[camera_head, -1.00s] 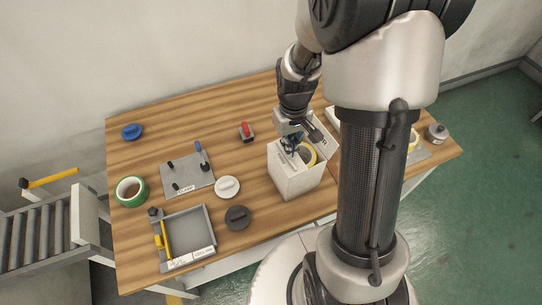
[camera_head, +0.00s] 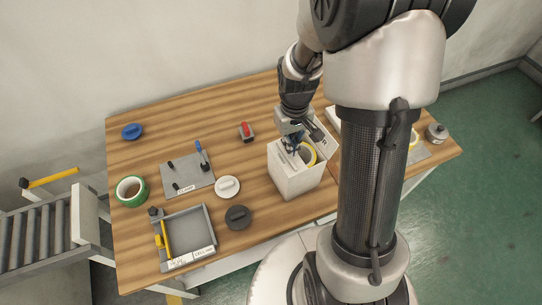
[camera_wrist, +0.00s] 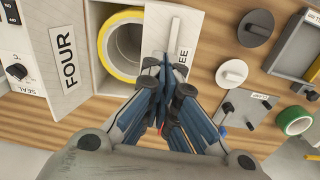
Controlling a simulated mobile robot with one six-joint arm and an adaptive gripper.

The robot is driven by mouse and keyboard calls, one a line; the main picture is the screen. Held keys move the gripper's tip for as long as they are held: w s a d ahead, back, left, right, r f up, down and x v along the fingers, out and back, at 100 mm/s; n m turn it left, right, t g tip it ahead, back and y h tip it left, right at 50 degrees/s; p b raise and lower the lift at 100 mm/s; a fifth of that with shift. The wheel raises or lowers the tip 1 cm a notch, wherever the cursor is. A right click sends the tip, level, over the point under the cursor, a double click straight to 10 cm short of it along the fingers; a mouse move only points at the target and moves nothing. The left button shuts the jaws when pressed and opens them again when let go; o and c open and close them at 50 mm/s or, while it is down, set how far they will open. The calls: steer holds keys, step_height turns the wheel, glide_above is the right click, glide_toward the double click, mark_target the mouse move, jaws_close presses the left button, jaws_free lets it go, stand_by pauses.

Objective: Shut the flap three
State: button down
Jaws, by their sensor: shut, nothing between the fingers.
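The white box (camera_head: 293,182) stands on the table, with a yellow tape roll (camera_wrist: 112,52) inside. Flap three (camera_wrist: 187,27), a white panel with a raised bar, lies across the box opening on the right in the wrist view, over part of the roll. Only the end of its label shows; my fingers hide the rest. I cannot tell whether it is fully flat. The flap marked FOUR (camera_wrist: 67,50) is open on the opposite side. My gripper (camera_wrist: 164,65) is shut and empty, its tips at flap three's edge; contact is unclear. It also shows in the head view (camera_head: 294,142).
A white disc (camera_head: 227,187) and a dark disc (camera_head: 238,217) lie left of the box. A grey tray (camera_head: 188,237), a clamp plate (camera_head: 187,176) and a green tape roll (camera_head: 131,191) are farther left. A red-topped item (camera_head: 246,131) stands behind.

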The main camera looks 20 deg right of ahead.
step_height(320, 180, up, 7)
steer(key=p, duration=0.5)
stand_by(0.4)
steer(key=s+a+r+t+b, duration=0.25)
steer(key=s+a+r, duration=0.25)
steer(key=r, duration=0.6)
steer(key=s+a+r+t+b, duration=0.1)
steer(key=s+a+r, duration=0.1)
steer(key=s, duration=0.3)
steer(key=s+a+r+t+b, duration=0.1)
steer(key=s+a+r, duration=0.1)
steer(key=s, duration=0.4)
steer(key=shift+a, duration=0.1)
